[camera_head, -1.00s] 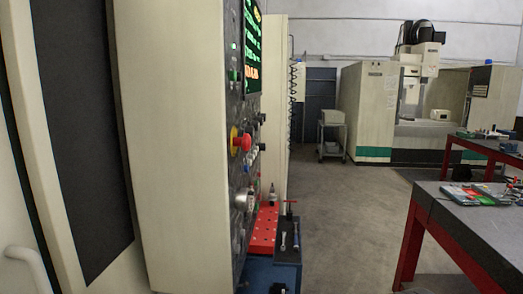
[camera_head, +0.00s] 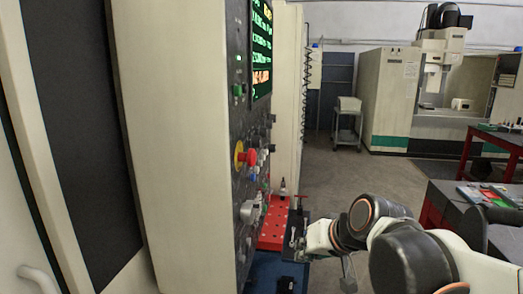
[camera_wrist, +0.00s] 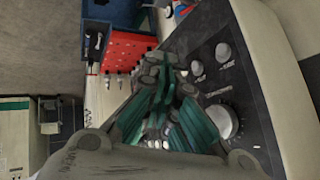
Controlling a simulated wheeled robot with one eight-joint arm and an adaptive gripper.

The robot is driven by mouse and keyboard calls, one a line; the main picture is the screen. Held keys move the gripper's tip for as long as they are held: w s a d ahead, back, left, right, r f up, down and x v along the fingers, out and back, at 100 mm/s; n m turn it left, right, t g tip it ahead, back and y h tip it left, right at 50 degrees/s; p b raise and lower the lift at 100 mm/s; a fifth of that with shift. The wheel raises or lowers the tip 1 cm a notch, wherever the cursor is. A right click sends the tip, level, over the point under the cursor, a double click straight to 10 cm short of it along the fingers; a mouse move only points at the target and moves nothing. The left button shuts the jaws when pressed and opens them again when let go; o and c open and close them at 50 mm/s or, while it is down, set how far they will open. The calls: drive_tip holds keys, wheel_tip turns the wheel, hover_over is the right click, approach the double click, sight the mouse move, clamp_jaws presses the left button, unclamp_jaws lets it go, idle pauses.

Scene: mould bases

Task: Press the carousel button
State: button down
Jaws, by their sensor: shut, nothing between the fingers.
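The control panel (camera_head: 240,160) stands edge-on along the machine's right side in the head view. It carries a green button (camera_head: 239,90), a red mushroom button on a yellow ring (camera_head: 246,156), several small buttons and a silver knob (camera_head: 249,211). I cannot tell which is the carousel button. In the wrist view my gripper (camera_wrist: 165,68) is shut and empty, with teal fingers over the panel's lower part. A large grey knob (camera_wrist: 223,121) and two smaller knobs (camera_wrist: 197,68) lie right of the fingers. Small pale buttons show partly behind them. I cannot tell whether the fingertips touch the panel.
A red perforated tray (camera_head: 273,222) sits beside the panel, with a dark block of tools near it. A dark-topped bench with red legs (camera_head: 450,190) stands at the right. A grey cart (camera_head: 347,125) and a milling machine stand behind. The floor between is clear.

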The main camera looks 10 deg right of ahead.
sight(263, 158)
drive_tip(key=w+d+r+m+t+y+p, duration=0.1)
drive_tip(key=w+r+p, duration=0.3)
drive_tip(key=w, duration=0.4)
drive_tip(key=w+d+r+m+t+y+p, duration=0.1)
drive_tip(key=w+r+y+p, duration=0.15)
drive_tip(key=w+r, duration=0.45)
drive_tip(key=w+d+m+t+p, duration=0.1)
drive_tip(key=w+d+p, duration=0.2)
drive_tip(key=w, duration=0.5)
drive_tip(key=w+d+m+t+p, duration=0.1)
drive_tip(key=w+d+p, duration=0.3)
drive_tip(key=w, duration=0.4)
drive_tip(key=shift+w+f+m+t+y+p, duration=0.25)
drive_tip(key=shift+f+m+t+y+p, duration=0.15)
drive_tip(key=shift+t+p, duration=0.35)
drive_tip(key=shift+a, duration=0.1)
drive_tip(key=w+a, duration=0.2)
drive_tip(key=a, duration=0.6)
drive_tip(key=shift+w, duration=0.35)
drive_tip(key=shift+a, duration=0.25)
drive_tip(key=shift+w+a+r, duration=0.1)
drive_tip(key=shift+a, duration=0.15)
